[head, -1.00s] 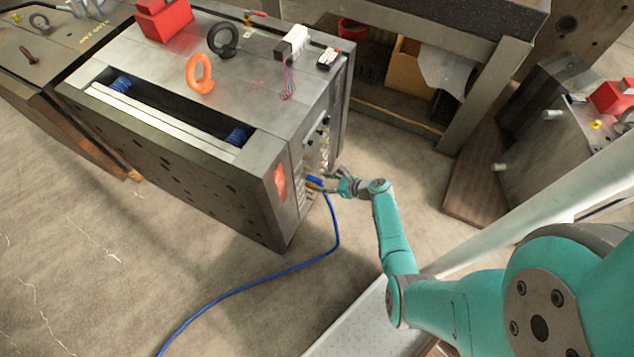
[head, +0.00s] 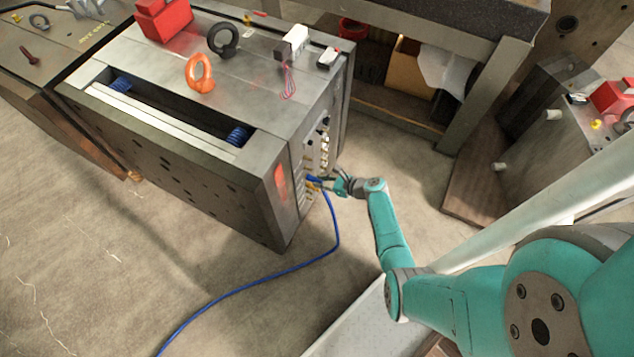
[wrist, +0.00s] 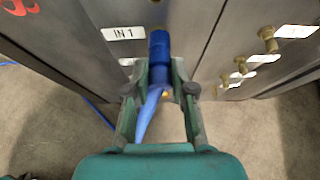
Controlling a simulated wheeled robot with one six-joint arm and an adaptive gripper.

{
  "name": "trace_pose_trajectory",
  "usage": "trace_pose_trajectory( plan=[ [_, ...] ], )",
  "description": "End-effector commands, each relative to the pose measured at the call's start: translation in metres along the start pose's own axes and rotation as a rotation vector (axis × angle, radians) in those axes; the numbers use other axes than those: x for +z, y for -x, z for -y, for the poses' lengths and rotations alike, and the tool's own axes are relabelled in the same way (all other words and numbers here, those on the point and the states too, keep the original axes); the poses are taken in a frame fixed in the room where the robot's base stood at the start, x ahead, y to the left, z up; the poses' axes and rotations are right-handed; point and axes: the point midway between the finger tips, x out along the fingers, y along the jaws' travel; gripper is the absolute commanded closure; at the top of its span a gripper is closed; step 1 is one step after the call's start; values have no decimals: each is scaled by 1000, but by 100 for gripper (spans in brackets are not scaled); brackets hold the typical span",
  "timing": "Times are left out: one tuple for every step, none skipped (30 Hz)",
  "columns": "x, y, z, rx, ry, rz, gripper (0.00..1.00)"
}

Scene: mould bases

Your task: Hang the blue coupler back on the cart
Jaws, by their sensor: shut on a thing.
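The blue coupler (wrist: 159,50) is between the fingers of my gripper (wrist: 160,82) in the wrist view. My gripper is shut on it. The coupler's far end is at the metal side of the mould base, just right of the "IN 1" label (wrist: 123,33); I cannot tell whether it is still seated on a nipple. In the head view the coupler (head: 314,179) is small, at the side face of the mould base (head: 275,185), with my gripper (head: 327,183) to its right. A blue hose (head: 270,271) runs from it down to the floor. I cannot make out the cart's hanging place.
Brass nipples (wrist: 267,37) stick out of the mould face to the right in the wrist view. A dark-topped bench (head: 440,35) stands behind. Another mould block (head: 560,130) is at the right. The floor left of the hose is clear.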

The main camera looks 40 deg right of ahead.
Motion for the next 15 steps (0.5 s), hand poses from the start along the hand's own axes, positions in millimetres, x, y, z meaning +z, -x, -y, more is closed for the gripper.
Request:
trace_pose_trajectory(
  plan=[
    [-1, 1, 0, 0, 0, 0, 100],
    [-1, 2, 0, 0, 0, 0, 100],
    [-2, 3, 0, -1, 0, 0, 100],
    [-2, 4, 0, -1, 0, 0, 100],
    [-3, 5, 0, -1, 0, 0, 100],
    [-4, 6, 0, -1, 0, 0, 100],
    [-4, 7, 0, -1, 0, 0, 100],
    [-5, 8, 0, -1, -1, 0, 100],
    [-5, 9, 0, -1, -1, 0, 100],
    [-6, 10, 0, -1, -1, 0, 100],
    [-6, 11, 0, -1, -1, 0, 100],
    [-7, 12, 0, -1, -1, 0, 100],
    [-8, 13, 0, -1, -1, 0, 100],
    [-8, 14, 0, -1, -1, 0, 100],
    [-9, 15, 0, 0, -1, 0, 100]
  ],
)
